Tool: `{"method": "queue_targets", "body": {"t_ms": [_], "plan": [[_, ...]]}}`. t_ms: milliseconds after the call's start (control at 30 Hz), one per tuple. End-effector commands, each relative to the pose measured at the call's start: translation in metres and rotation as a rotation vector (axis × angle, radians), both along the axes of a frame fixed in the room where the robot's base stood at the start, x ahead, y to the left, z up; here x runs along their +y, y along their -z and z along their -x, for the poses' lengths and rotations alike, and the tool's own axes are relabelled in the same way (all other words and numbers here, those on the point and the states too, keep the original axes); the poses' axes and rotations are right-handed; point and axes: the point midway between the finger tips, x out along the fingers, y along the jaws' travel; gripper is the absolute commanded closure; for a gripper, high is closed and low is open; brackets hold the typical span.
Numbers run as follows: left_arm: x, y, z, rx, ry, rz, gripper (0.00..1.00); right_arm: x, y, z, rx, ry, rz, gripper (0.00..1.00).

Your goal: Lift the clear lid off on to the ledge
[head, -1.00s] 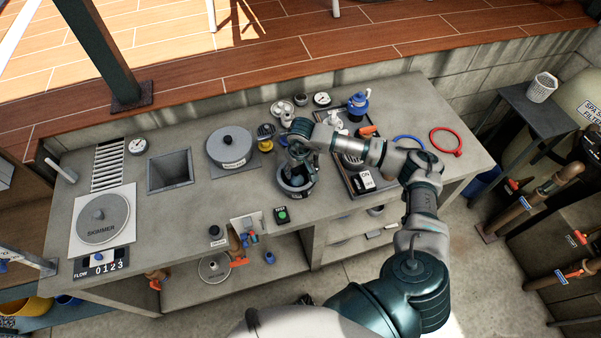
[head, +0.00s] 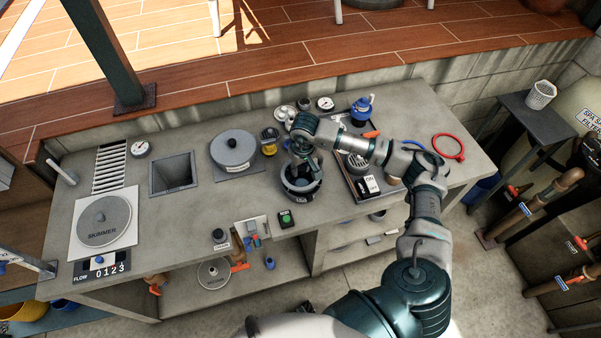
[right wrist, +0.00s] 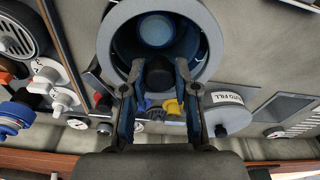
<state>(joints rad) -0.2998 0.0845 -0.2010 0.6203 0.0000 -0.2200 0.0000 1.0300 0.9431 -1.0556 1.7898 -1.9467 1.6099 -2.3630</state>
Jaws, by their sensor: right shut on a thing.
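A round dark pot with a grey rim (head: 301,188) stands on the concrete counter, right of the middle. My right gripper (head: 302,160) is over it, pointing down. In the right wrist view the fingers (right wrist: 160,98) are closed on a black knob (right wrist: 159,74) in front of the pot's round mouth. The knob appears to belong to the clear lid; its clear part is hard to make out, and I cannot tell whether it is seated or raised. A blue disc (right wrist: 156,30) shows inside the pot. My left gripper is out of view.
A grey lidded pot (head: 233,148) stands left and a dark tray (head: 363,186) right. A green button box (head: 286,219) is in front. Gauges and fittings stand behind. Bare counter (head: 180,222) lies front left. The tiled deck edge (head: 230,95) runs along the back.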

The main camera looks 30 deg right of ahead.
Motion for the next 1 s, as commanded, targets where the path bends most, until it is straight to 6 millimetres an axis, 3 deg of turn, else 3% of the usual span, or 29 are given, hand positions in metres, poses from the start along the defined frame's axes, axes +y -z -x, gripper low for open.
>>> {"method": "queue_targets", "body": {"t_ms": [267, 600, 800, 1000], "plan": [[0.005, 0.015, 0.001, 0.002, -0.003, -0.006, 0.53, 0.040, -0.008, 0.037, -0.004, -0.005, -0.001, 1.00], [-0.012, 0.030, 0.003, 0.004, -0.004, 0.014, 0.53, 0.096, -0.017, 0.086, -0.006, -0.005, -0.002, 1.00], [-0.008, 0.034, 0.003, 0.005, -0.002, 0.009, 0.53, 0.114, -0.020, 0.103, -0.005, -0.001, -0.002, 1.00], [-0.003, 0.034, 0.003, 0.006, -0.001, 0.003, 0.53, 0.117, -0.021, 0.107, -0.004, 0.002, -0.002, 1.00]]}}
